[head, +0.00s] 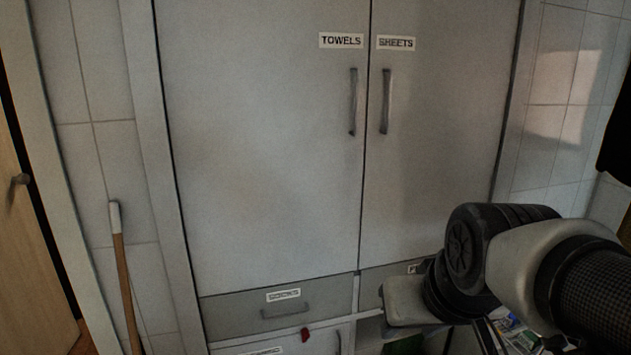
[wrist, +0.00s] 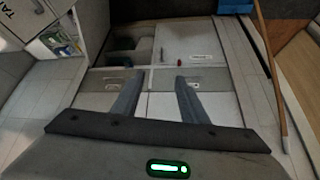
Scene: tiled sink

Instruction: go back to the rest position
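My gripper (wrist: 157,84) shows in the wrist view with its two grey fingers spread wide apart and nothing between them. It points at the front of a grey cabinet. In the head view my arm reaches in from the right, in front of the cabinet's lower right part. The fingers cannot be made out there.
The cabinet has closed doors labelled TOWELS (head: 260,150) and SHEETS (head: 445,140). A closed drawer (head: 245,318) sits below, with a small red thing (head: 305,334) under it. A wooden stick (head: 126,285) leans on the tiled wall at left. A wooden door (head: 30,240) stands farther left.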

